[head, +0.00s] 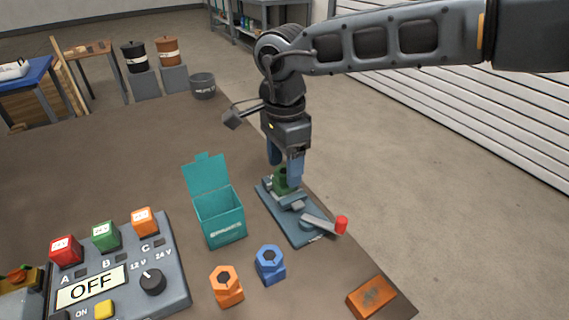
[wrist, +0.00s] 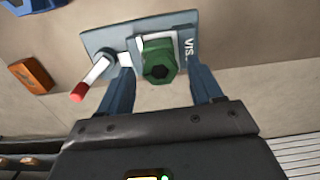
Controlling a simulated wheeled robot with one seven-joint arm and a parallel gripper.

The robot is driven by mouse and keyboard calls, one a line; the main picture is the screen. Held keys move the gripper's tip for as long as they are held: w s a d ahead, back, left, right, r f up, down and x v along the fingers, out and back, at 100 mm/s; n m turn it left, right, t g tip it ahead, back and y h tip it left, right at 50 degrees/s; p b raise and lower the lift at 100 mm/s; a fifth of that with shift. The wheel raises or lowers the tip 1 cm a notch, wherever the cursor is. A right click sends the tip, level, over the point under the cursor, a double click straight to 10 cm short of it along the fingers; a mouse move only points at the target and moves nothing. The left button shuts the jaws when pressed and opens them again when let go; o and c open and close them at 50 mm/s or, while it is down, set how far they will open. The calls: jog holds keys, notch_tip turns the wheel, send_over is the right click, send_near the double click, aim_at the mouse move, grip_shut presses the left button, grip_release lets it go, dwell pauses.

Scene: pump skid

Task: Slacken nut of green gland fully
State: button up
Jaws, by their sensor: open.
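The green gland (head: 283,180) sits in a grey-blue vise (head: 300,228) on the table. In the wrist view the green gland (wrist: 160,58) shows its hexagonal nut with a dark hole, facing the camera. My gripper (head: 285,172) is over the vise, pointing down. In the wrist view my gripper (wrist: 160,85) has one finger on each side of the green nut, with gaps between. It is open and holds nothing. In the head view the fingers partly hide the green gland.
The vise has a lever with a red end (head: 341,225). A blue gland (head: 270,263) and an orange gland (head: 226,285) stand in front. A teal open bin (head: 218,215), a control panel reading OFF (head: 120,270) and an orange-brown block (head: 371,297) are nearby. The table's left back is clear.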

aim_at(284, 171)
notch_tip(284, 171, up, 7)
jog(key=shift+r, duration=0.15)
dwell(0.4)
